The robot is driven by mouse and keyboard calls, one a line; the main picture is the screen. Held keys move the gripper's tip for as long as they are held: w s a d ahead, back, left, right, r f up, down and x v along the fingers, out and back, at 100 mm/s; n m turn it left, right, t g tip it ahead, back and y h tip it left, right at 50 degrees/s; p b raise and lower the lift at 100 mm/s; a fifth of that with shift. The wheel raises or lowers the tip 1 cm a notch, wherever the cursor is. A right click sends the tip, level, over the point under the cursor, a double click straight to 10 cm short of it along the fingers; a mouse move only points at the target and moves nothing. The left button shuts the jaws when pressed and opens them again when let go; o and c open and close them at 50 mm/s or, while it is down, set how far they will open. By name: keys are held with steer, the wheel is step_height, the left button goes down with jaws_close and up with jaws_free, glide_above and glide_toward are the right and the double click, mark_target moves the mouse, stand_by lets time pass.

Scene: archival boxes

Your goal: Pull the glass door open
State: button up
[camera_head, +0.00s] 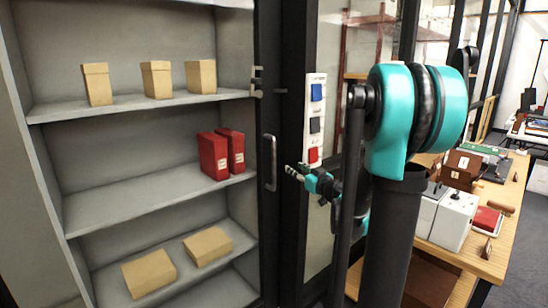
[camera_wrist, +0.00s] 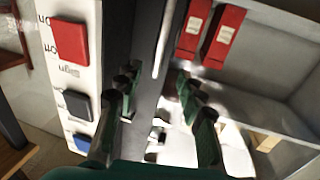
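The glass door's dark frame (camera_head: 267,215) stands upright along the right side of the grey shelves. I cannot make out the glass or tell whether the door is ajar. Its grey upright bar handle (camera_head: 269,162) is mounted on this frame. My gripper (camera_head: 288,171) is just right of the handle's lower part in the head view. In the wrist view, my gripper (camera_wrist: 160,105) has its dark fingers spread, with a gap between them. The pale handle (camera_wrist: 164,40) shows beyond that gap, in line with it; no contact is visible.
A white panel (camera_head: 315,135) with blue, black and red switches is beside the door. Red boxes (camera_head: 213,157) and tan boxes (camera_head: 157,80) stand on the shelves. A wooden table (camera_head: 490,262) with several objects is at right.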

mark_target(275, 156)
steer(key=x, duration=1.6)
steer(key=shift+w+a, duration=0.25)
steer(key=shift+w, duration=0.1)
jaws_close()
